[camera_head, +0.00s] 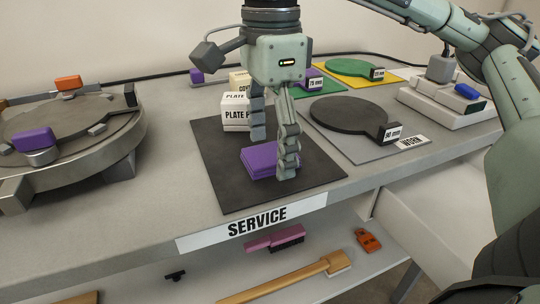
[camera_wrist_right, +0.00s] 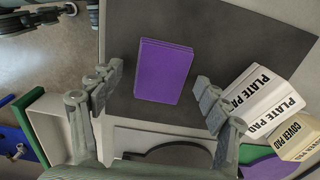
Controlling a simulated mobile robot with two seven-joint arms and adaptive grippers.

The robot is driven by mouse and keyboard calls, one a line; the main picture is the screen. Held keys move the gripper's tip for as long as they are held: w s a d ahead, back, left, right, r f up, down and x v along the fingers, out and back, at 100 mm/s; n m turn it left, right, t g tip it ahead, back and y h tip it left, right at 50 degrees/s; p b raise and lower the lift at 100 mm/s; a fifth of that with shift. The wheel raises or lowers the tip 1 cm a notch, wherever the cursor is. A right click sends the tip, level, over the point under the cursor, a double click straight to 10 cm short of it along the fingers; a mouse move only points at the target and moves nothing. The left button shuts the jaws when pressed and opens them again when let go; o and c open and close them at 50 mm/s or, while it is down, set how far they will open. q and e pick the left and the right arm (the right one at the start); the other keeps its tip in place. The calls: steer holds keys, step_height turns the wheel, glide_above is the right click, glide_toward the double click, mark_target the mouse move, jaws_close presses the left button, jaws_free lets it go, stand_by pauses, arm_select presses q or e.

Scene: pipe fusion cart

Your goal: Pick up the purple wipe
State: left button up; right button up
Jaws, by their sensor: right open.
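The purple wipe (camera_head: 258,160) looks like a folded, flat stack lying on the dark service mat (camera_head: 218,166). In the right wrist view the wipe (camera_wrist_right: 164,72) lies flat between and just beyond the fingertips. My right gripper (camera_head: 272,158) is open and points down over the mat, with one finger in front of the wipe's right part in the head view. In the wrist view the right gripper (camera_wrist_right: 160,82) has its fingers spread wide on either side, with nothing between them held. My left gripper is not in view.
White plate pad boxes (camera_head: 236,112) stand behind the wipe on the mat. A round dark plate (camera_head: 350,114) lies to the right on a grey mat. A large round fixture (camera_head: 60,140) stands at the left. A lower shelf (camera_head: 200,285) holds a brush and a wooden-handled tool.

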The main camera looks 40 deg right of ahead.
mark_target(269, 153)
steer(key=c, duration=0.9)
steer(key=shift+r, duration=0.1)
steer(key=shift+r, duration=0.25)
step_height(269, 153, up, 4)
steer(key=shift+f, duration=0.15)
steer(key=s+a+r, duration=0.1)
steer(key=a+r, duration=0.1)
steer(key=a, duration=0.1)
steer(key=s+a+r, duration=0.1)
steer(key=a+r, duration=0.1)
steer(key=a, duration=0.2)
steer(key=s+a+r, duration=0.2)
steer(key=a, duration=0.2)
steer(key=shift+r, duration=0.25)
